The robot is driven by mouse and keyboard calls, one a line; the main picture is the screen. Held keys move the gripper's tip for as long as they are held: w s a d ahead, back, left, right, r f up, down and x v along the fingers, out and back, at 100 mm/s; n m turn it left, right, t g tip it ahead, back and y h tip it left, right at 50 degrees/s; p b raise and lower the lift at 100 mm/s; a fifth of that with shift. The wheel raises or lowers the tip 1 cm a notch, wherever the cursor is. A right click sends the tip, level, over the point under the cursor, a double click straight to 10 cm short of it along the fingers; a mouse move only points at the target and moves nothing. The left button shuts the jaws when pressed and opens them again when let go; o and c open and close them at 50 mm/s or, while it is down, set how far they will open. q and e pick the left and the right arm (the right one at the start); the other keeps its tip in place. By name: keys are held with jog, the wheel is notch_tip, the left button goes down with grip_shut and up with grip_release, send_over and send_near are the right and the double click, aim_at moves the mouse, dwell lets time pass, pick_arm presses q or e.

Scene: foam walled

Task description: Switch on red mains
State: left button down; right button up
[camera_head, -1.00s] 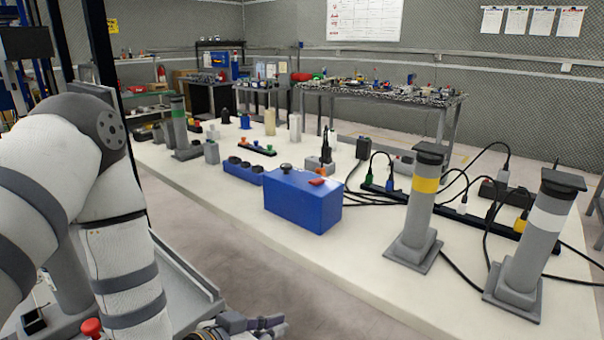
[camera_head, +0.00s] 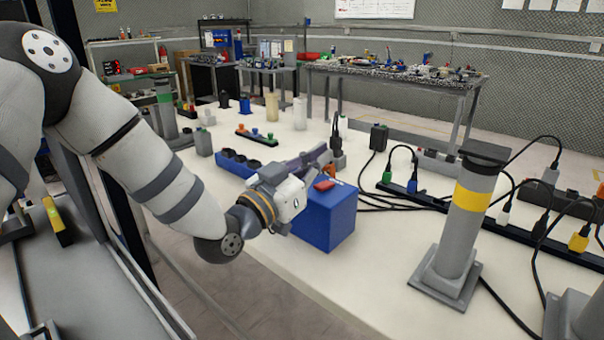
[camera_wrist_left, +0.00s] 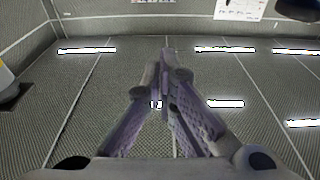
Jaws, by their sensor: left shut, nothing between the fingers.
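The red switch (camera_head: 324,185) sits on top of the blue box (camera_head: 328,222) in the head view. My left gripper (camera_head: 322,155) reaches in from the left, over the far left part of the box. Its fingers are shut and empty, and lie behind and above the red switch in the picture. I cannot tell whether it touches the box. The black knob on the box is hidden behind the gripper. In the left wrist view the closed fingers (camera_wrist_left: 165,70) show against grey walls, with no box or switch visible. My right gripper is not in view.
A grey post with a yellow band (camera_head: 464,215) stands right of the box. A black power strip (camera_head: 425,196) with plugs and cables lies behind it. A blue socket block (camera_head: 240,164) is left of the box. The white tabletop in front is clear.

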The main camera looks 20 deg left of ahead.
aim_at(315, 197)
pick_arm(q)
jog(key=shift+s+a+f, duration=0.15)
jog(key=shift+s+f, duration=0.05)
jog(key=shift+f, duration=0.8)
jog(key=shift+s+a+f, duration=0.1)
jog(key=shift+s+f, duration=0.05)
jog(key=shift+f, duration=0.8)
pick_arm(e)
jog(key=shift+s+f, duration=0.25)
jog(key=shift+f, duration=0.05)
